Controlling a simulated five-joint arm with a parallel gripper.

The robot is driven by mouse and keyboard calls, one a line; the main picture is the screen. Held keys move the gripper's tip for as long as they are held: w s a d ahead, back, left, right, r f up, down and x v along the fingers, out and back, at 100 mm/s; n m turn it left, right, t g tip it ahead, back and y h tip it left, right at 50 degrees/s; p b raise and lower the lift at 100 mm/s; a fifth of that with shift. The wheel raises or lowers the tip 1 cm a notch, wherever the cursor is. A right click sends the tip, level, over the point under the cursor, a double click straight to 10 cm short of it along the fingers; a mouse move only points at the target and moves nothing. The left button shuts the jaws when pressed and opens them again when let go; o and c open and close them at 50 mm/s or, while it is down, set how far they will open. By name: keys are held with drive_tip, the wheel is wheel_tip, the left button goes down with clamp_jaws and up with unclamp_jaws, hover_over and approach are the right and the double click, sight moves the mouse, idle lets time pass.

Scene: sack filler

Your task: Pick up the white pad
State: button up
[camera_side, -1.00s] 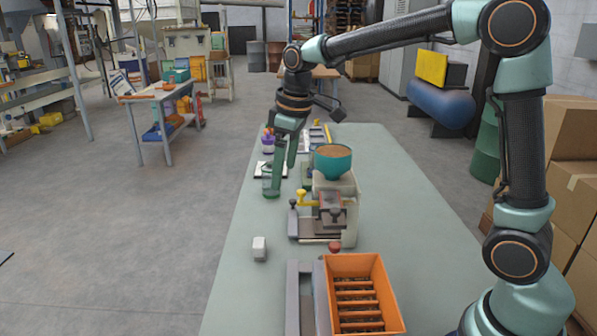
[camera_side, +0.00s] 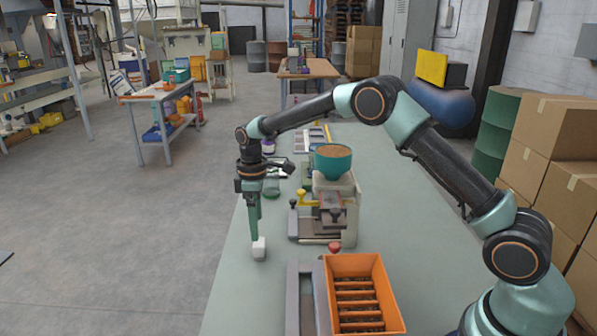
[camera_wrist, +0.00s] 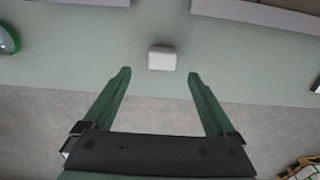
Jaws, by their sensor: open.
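The white pad (camera_side: 259,249) is a small pale block on the green table near its left edge, in front of the sack filler in the side view. In the wrist view the pad (camera_wrist: 162,58) lies just past the fingertips, centred between them. My gripper (camera_side: 254,238) points down at the pad in the side view, with its fingers just above or behind it. In the wrist view my gripper (camera_wrist: 158,76) is open and empty, with both green fingers wide apart. Whether the fingertips have reached the pad's height cannot be told.
The sack filler (camera_side: 343,190) with a teal bowl (camera_side: 333,160) stands right of my gripper. An orange crate (camera_side: 392,290) and a grey rail (camera_side: 293,300) stand nearer the camera. The table (camera_side: 232,290) is clear around the pad; its left edge is close.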

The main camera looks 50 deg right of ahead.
sight(259, 242)
drive_tip(key=f, duration=0.7)
drive_tip(key=shift+s+f, duration=0.1)
drive_tip(key=shift+s, duration=0.1)
drive_tip(key=c, duration=1.4)
